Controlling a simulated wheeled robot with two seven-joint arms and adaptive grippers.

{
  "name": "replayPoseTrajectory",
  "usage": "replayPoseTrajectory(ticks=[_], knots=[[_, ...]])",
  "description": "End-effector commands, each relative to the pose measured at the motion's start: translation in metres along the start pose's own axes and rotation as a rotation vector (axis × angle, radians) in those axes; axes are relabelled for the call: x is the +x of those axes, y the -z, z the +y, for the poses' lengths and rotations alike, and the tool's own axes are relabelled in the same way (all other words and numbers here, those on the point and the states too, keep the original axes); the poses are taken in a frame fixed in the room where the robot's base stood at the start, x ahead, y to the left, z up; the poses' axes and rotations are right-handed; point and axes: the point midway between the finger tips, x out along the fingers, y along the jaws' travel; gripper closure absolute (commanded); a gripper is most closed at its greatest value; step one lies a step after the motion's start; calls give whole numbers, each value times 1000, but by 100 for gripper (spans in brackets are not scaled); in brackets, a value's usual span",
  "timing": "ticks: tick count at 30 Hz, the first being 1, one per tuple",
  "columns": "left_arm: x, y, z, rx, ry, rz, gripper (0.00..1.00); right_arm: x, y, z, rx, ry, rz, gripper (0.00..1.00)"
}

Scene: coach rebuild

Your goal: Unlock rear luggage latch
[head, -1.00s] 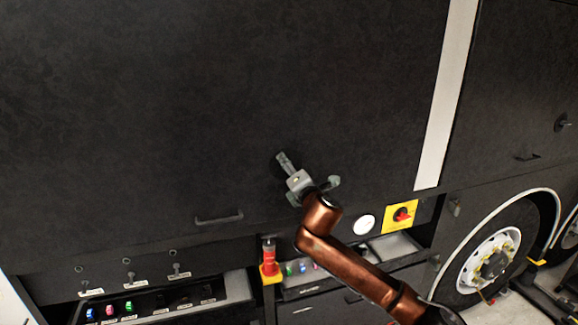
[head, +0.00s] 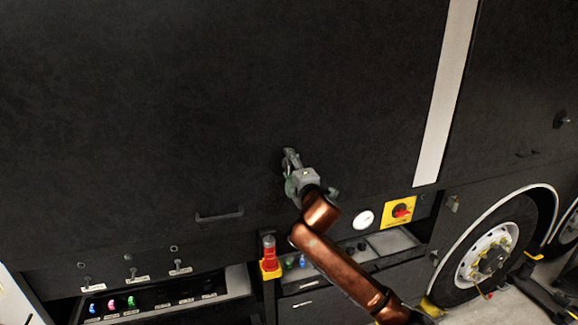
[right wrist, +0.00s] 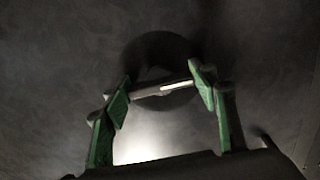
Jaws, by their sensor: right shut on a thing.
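The rear luggage latch is a short metal T-handle on a round dark base on the black panel. In the right wrist view its light bar (right wrist: 165,89) lies nearly level, slightly higher at the right, in front of the base. My right gripper (right wrist: 160,92) has a green-padded finger at each end of the bar and is shut on it. In the head view the right gripper (head: 292,168) is against the panel and hides most of the latch. My left gripper is not in view.
A dark pull handle (head: 219,216) is left of my gripper. Below are a red-capped cylinder (head: 268,252), a white gauge (head: 364,219), a yellow plate with a red switch (head: 400,211) and several toggles. A wheel (head: 487,254) stands at right. Another latch (head: 562,119) is on the right panel.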

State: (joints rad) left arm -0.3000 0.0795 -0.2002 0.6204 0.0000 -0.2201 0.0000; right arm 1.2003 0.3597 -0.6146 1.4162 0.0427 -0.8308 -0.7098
Motion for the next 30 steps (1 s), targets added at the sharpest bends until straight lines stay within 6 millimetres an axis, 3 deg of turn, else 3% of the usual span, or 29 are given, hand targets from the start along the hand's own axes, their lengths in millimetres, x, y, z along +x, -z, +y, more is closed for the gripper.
replayPoseTrajectory(ticks=[12,13,15,20,30], knots=[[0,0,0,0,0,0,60,0,-1,0,9,1,-1,71],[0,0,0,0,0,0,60,0,-1,0,9,1,-1,44],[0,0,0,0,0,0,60,0,-1,0,8,1,-1,40],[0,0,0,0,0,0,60,0,-1,0,7,1,-1,29],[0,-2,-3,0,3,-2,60,-2,0,0,6,0,0,28]])
